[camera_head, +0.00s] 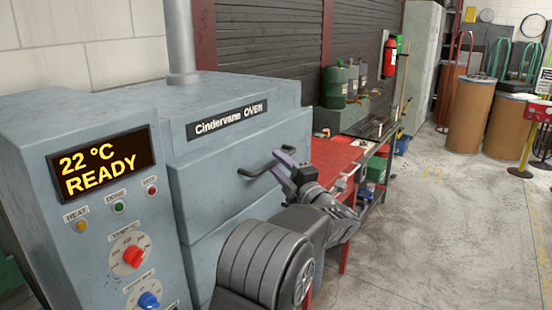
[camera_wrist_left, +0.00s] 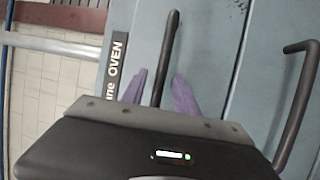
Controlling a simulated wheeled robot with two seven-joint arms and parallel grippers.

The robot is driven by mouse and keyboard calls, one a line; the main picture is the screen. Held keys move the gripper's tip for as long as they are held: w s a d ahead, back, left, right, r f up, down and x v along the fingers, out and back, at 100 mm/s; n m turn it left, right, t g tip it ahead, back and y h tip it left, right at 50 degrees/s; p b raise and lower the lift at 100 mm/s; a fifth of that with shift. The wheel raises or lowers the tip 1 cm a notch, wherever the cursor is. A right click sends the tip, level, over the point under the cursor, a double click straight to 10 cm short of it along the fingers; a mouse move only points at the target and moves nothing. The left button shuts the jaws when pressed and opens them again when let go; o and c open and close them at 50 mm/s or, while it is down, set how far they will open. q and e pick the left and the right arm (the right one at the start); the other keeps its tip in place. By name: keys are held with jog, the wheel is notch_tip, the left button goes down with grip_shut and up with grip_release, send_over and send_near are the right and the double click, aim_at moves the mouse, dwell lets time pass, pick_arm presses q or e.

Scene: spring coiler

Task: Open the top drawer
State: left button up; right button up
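The blue-grey oven (camera_head: 215,95) fills the left of the head view. Its top drawer (camera_head: 215,185) sits under the "Cindervane OVEN" label, and no open gap shows above it. The dark bar handle (camera_head: 256,172) of this drawer also shows in the left wrist view (camera_wrist_left: 170,40). My left gripper (camera_head: 283,157) is at the handle's right part. In the wrist view its purple fingers (camera_wrist_left: 160,88) stand apart on either side of the bar, with small gaps. A second, lower handle (camera_wrist_left: 298,105) shows at the right there. My right gripper is not in view.
A control panel (camera_head: 105,200) reads 22 °C READY, with red and blue knobs. A red-topped bench (camera_head: 332,160) stands just beyond the oven, close to my left arm. Green canisters (camera_head: 335,85) and brown drums (camera_head: 470,112) are farther back.

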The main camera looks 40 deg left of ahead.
pick_arm(q)
jog(key=shift+x, duration=0.8)
jog(key=shift+c, duration=0.6)
grip_shut()
